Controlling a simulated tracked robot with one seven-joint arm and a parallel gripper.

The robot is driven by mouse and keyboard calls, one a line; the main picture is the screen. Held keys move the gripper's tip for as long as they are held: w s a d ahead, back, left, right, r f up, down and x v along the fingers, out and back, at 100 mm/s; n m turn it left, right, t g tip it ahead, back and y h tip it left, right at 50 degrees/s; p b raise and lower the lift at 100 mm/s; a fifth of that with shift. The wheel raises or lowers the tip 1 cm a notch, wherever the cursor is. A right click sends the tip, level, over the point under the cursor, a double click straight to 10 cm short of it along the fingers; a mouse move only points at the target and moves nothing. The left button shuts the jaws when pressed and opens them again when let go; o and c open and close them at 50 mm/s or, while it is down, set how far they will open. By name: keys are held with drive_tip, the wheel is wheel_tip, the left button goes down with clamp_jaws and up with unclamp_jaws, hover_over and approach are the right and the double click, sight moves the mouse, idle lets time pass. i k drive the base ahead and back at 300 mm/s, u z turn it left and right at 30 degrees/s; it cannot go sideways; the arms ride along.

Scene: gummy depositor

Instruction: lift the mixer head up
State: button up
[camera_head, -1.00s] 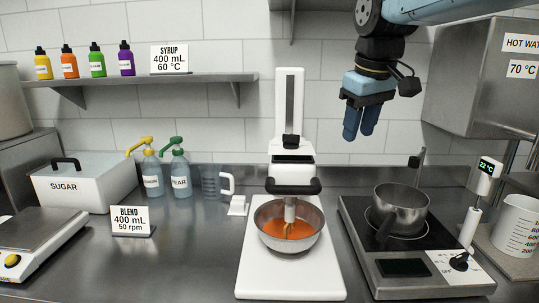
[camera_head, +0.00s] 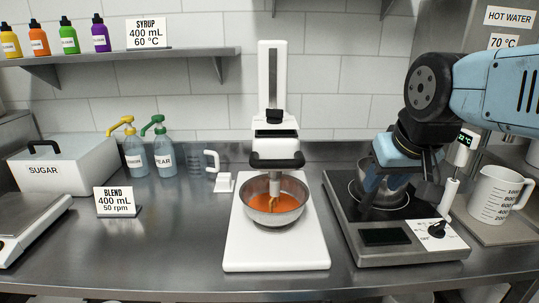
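The mixer stands at the centre, with a white upright column (camera_head: 266,75) and a white base (camera_head: 275,250). Its white mixer head (camera_head: 276,143) is low, with a black handle bar (camera_head: 277,161) across its front. The beater (camera_head: 274,186) reaches down into the metal bowl (camera_head: 262,219), which holds orange liquid. My gripper (camera_head: 374,182) is right of the mixer, in front of the saucepan on the hot plate, apart from the handle.
The hot plate (camera_head: 377,260) with a partly hidden saucepan (camera_head: 385,199) stands right of the mixer, a thermometer probe (camera_head: 456,170) and measuring jug (camera_head: 494,195) beyond. Pump bottles (camera_head: 163,153), a sugar box (camera_head: 62,170) and the blend sign (camera_head: 115,202) stand left. A shelf (camera_head: 195,53) hangs above.

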sight(275, 156)
drive_tip(key=u, duration=0.5)
drive_tip(key=k, duration=1.25)
drive_tip(key=u, duration=0.4)
drive_tip(key=i, duration=0.75)
drive_tip(key=z, duration=0.35)
